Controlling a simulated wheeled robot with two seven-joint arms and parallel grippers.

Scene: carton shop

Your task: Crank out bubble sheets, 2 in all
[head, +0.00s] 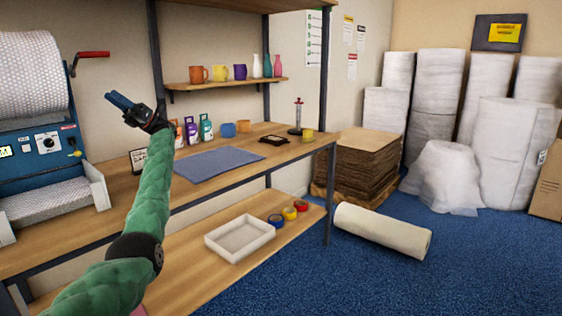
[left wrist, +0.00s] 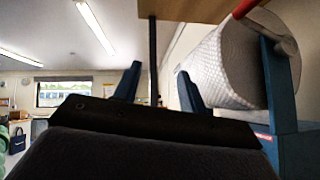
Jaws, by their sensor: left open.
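A blue bubble-sheet machine (head: 42,150) stands on the workbench at the left of the head view. A big roll of bubble wrap (head: 30,75) sits on top, and a crank with a red handle (head: 93,54) sticks out at its upper right. A white-walled tray (head: 62,203) at its front holds bubble material. My left gripper (head: 122,103) is raised to the right of the machine, below and right of the crank handle and apart from it. In the left wrist view its two blue fingers (left wrist: 157,88) are spread with nothing between them. The roll (left wrist: 222,65) and red handle (left wrist: 245,8) show there too.
A blue-grey mat (head: 218,164) lies on the bench, with bottles (head: 191,130) and mugs (head: 236,128) behind it. A shelf (head: 225,84) with mugs and vases hangs above. A white tray (head: 240,238) and tape rolls sit on the lower shelf. Blue floor lies right of the bench.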

